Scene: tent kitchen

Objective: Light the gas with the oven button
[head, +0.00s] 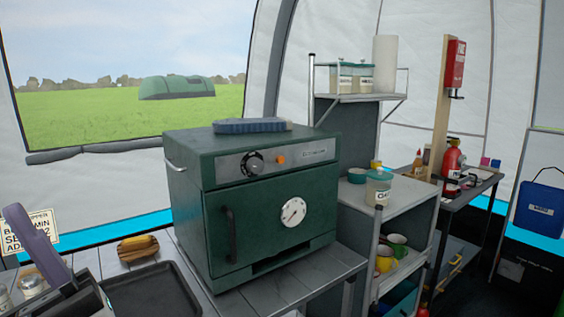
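The dark green oven (265,225) stands on the slatted counter in the middle of the head view, with its front turned partly right. Its grey control strip carries a black knob (252,163) and, right of it, a small round orange button (281,160). The door below is shut, with a black vertical handle (230,235) and a white round dial (293,212). No flame shows.
A dark block with a purple piece (40,247) is at lower left. A shelf unit (395,197) with jars and mugs stands at right.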

